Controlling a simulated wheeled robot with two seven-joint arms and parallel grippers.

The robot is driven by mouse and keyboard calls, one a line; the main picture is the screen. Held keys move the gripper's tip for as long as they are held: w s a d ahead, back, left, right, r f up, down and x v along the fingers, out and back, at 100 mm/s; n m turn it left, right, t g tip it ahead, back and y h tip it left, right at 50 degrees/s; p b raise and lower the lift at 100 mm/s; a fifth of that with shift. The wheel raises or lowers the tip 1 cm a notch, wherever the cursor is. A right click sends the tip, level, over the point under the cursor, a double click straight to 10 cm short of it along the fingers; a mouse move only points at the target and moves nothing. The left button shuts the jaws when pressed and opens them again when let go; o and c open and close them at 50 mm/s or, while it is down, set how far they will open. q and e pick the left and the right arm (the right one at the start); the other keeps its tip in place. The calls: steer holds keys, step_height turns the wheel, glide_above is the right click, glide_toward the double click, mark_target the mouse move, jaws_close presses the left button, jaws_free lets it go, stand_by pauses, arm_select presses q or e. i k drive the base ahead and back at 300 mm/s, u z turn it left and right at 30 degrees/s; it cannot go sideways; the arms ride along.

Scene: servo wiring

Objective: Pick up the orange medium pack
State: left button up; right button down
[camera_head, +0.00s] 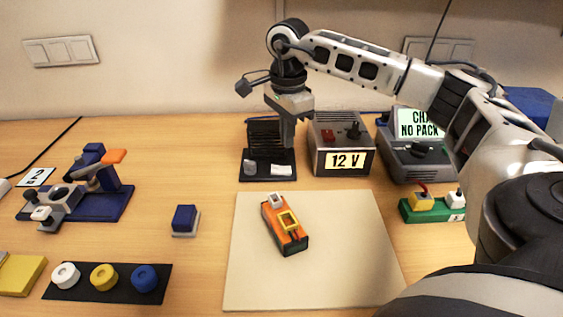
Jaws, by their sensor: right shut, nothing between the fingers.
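The orange medium pack (286,226) lies on the beige mat (330,280) in the middle of the table. It is orange and black, with a yellow square frame on top and a white connector at its far end. My right gripper (288,142) is raised behind the mat, in front of the black rack, pointing down. It is shut and empty, well apart from the pack. My left gripper does not show.
A 12 V supply (328,161) and a charger marked "NO PACK" (408,155) stand behind the mat. A green block (432,216) with plugs is at right. A blue block (185,219), a blue fixture (110,205) and a black strip (105,292) with coloured rings lie left.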

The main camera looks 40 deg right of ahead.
mark_target(290, 236)
steer(key=k, duration=1)
